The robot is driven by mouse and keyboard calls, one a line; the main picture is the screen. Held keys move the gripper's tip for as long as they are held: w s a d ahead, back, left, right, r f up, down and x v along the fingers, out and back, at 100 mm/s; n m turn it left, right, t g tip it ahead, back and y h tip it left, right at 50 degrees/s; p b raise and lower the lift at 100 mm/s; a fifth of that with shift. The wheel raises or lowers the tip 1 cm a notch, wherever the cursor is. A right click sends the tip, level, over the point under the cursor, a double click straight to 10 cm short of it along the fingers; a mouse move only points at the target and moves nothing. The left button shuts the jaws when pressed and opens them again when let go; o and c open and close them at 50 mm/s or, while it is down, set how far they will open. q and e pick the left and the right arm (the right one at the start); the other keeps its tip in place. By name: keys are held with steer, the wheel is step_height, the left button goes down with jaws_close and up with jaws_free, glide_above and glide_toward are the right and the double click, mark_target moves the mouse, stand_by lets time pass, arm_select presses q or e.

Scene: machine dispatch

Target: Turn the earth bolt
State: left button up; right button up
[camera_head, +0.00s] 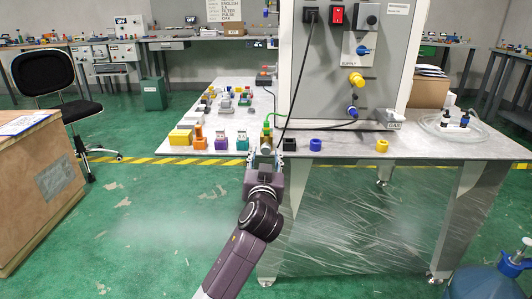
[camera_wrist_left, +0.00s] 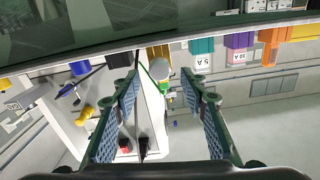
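The earth bolt is a grey round-ended cylinder (camera_head: 266,143) with a green and yellow part behind it and a green wire, near the front edge of the table beside the grey machine panel. My left gripper (camera_head: 265,157) is just in front of it at the table edge. In the left wrist view the bolt's grey end (camera_wrist_left: 160,69) lies between the two blue-padded fingers of my left gripper (camera_wrist_left: 163,85), with a gap on each side. The fingers are open and hold nothing. My right gripper is not in view.
Coloured blocks (camera_head: 220,140) stand left of the bolt. A black block (camera_head: 289,144), a blue ring (camera_head: 315,145) and a yellow ring (camera_head: 382,145) stand right of it. The machine panel (camera_head: 335,75) carries a red switch and knobs. A black cable hangs near the gripper.

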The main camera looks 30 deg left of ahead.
mark_target(266, 150)
arm_select(q)
steer(key=shift+x, duration=2.4)
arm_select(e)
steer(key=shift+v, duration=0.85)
arm_select(q)
jaws_close()
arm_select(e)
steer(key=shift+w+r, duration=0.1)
arm_select(q)
steer(key=shift+m+p, duration=0.65)
steer(key=shift+m, duration=0.25)
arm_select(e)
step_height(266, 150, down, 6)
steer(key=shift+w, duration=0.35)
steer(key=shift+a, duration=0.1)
arm_select(q)
jaws_free()
steer(key=v, duration=1.2)
